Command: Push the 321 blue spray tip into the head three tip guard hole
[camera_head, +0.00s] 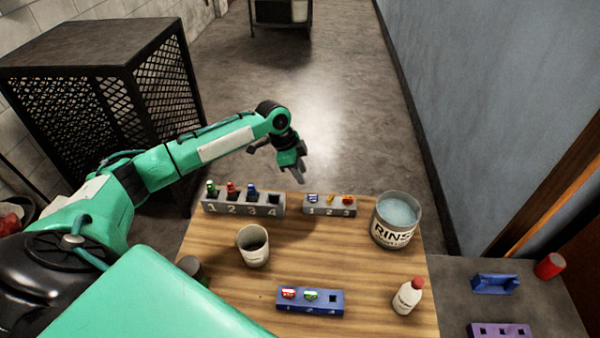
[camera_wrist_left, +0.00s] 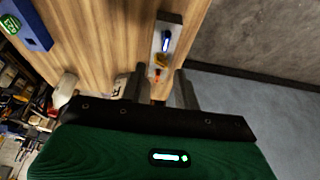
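A small blue spray tip (camera_head: 314,198) sits at position 1 of the small grey numbered block (camera_head: 329,211); it also shows in the left wrist view (camera_wrist_left: 166,41). Its number is too small to read. A blue block (camera_head: 325,302) near the front holds a red tip (camera_head: 289,293) and a green tip (camera_head: 311,295); its third hole (camera_head: 333,299) is empty. My left gripper (camera_head: 302,176) hangs beyond the table's back edge, above and behind the small grey block. In the left wrist view its fingers (camera_wrist_left: 160,90) are apart with nothing held. My right gripper is not in view.
A larger grey block (camera_head: 243,210) holds green, red and blue pieces; its fourth place is empty. A rinse bucket (camera_head: 396,221), a cup (camera_head: 252,246) and a red-capped bottle (camera_head: 408,297) stand on the wooden table. The table's middle is clear.

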